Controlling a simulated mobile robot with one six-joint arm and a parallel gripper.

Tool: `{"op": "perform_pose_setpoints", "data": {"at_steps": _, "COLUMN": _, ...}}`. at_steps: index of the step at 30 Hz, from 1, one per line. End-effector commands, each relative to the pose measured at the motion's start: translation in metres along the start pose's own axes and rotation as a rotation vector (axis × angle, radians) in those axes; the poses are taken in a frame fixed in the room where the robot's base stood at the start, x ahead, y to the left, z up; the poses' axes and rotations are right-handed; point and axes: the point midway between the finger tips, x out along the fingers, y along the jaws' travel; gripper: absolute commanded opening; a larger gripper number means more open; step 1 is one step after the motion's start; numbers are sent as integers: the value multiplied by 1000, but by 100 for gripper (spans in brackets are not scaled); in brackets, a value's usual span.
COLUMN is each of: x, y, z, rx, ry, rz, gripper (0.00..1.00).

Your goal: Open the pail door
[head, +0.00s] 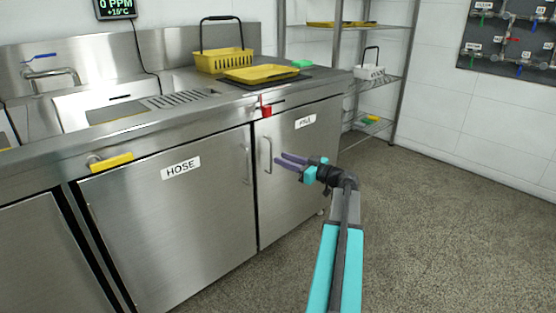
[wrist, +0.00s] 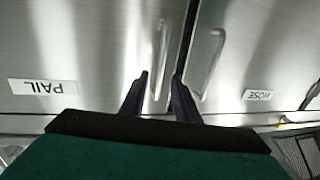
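The pail door (head: 300,185) is a closed steel cabinet door with a PAIL label (head: 305,121) and an upright bar handle (head: 267,155) near its left edge. My gripper (head: 278,158) is in front of that handle, its fingers pointing at the door. In the wrist view, which is upside down, my gripper (wrist: 161,77) is open. The pail handle (wrist: 160,62) appears between the two fingertips. I cannot tell whether the tips reach past the bar. The PAIL label (wrist: 43,87) shows at left.
The closed hose door (head: 175,215) is left of the pail door, its handle (head: 246,163) close to the shared seam. A red tag (head: 266,108) hangs at the counter edge. A yellow basket (head: 224,60) stands on the counter. The floor (head: 440,220) at right is clear.

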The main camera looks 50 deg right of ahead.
Motion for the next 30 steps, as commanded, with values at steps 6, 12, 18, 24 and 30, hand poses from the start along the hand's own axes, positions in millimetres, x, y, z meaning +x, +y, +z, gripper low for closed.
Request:
{"op": "perform_pose_setpoints", "data": {"at_steps": 6, "x": 27, "y": 0, "z": 1, "rx": 0, "ry": 0, "rz": -2, "gripper": 29}}
{"op": "perform_pose_setpoints", "data": {"at_steps": 12, "x": 37, "y": 0, "z": 1, "rx": 0, "ry": 0, "rz": -1, "gripper": 29}}
{"op": "perform_pose_setpoints", "data": {"at_steps": 18, "x": 38, "y": 0, "z": 0, "rx": 0, "ry": 0, "rz": 0, "gripper": 29}}
{"op": "perform_pose_setpoints", "data": {"at_steps": 24, "x": 38, "y": 0, "z": 0, "rx": 0, "ry": 0, "rz": 0, "gripper": 14}}
{"op": "perform_pose_setpoints", "data": {"at_steps": 30, "x": 38, "y": 0, "z": 0, "rx": 0, "ry": 0, "rz": 0, "gripper": 0}}
